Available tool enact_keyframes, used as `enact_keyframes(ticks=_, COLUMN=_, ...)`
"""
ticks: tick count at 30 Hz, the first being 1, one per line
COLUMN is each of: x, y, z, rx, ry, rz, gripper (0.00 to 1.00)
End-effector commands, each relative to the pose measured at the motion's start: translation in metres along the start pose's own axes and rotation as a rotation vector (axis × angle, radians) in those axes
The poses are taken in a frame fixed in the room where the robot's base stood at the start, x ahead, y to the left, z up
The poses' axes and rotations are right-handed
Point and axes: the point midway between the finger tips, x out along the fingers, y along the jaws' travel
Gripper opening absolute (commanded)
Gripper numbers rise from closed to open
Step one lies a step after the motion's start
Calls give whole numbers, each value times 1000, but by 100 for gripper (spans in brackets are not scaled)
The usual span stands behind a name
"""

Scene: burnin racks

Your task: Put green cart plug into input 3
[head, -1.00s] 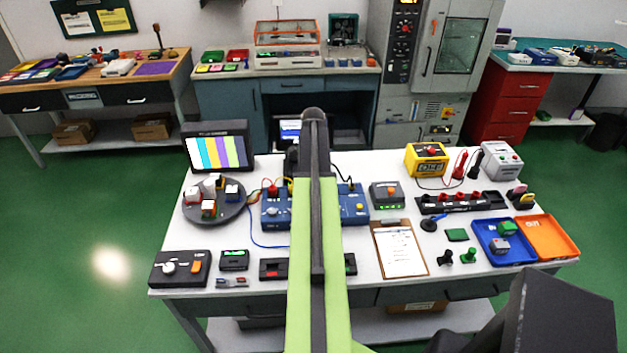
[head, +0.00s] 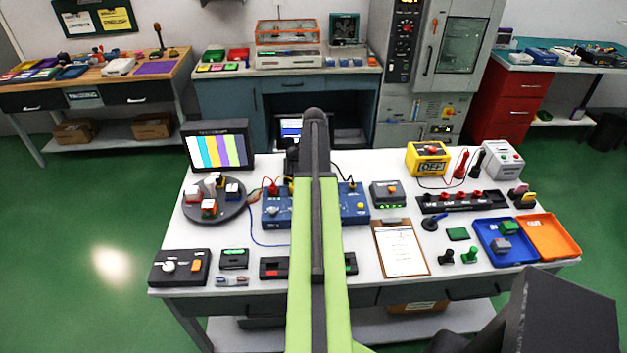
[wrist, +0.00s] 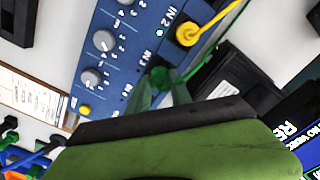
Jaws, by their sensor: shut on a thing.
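In the wrist view my gripper (wrist: 163,88) is shut on the green plug (wrist: 161,75). A yellow plug (wrist: 187,33) with a yellow cable sits by the label IN 2. In the head view the blue box (head: 356,205) stands mid-table, its middle hidden by my arm. My gripper is hidden there too.
The box carries grey knobs (wrist: 103,40) and a yellow button (wrist: 84,110). A black case (wrist: 232,85) lies close beside the plug. In the head view a round tray (head: 222,213) stands left, and a clipboard (head: 401,250) and blue tray (head: 492,255) right.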

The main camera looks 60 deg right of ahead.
Motion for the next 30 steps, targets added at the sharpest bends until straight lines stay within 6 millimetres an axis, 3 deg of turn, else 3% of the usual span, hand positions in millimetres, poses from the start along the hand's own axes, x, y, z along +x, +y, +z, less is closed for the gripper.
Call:
enact_keyframes(ticks=24, x=17, y=0, z=0, rx=1, ry=0, rz=0, gripper=0)
enact_keyframes(ticks=25, x=16, y=0, z=0, rx=1, ry=0, rz=0, gripper=30)
enact_keyframes(ticks=30, x=16, y=0, z=0, rx=1, ry=0, rz=0, gripper=51)
